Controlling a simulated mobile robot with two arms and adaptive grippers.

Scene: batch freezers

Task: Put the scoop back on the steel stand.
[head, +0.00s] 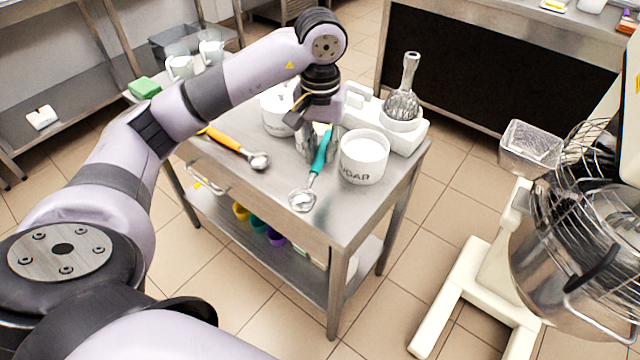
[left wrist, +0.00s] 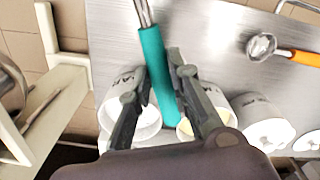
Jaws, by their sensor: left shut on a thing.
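The teal-handled scoop (head: 319,155) has a shiny metal bowl and is above or on the top of a steel table (head: 262,190), with its bowl toward the front edge. I cannot tell whether the bowl touches the top. My left gripper (head: 318,142) is shut on the teal handle. In the left wrist view the handle (left wrist: 157,75) lies between the two fingers of the gripper (left wrist: 156,90), and the bowl is out of frame. This steel table may be the steel stand; no separate stand is clear. My right gripper is not in view.
A white sugar tub (head: 363,158) stands close right of the scoop, another white tub (head: 277,112) behind. An orange-handled scoop (head: 235,146) lies to the left. A white scale (head: 408,130) holds a cup with a whisk (head: 404,95). The table's front left is clear. A mixer stands at right.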

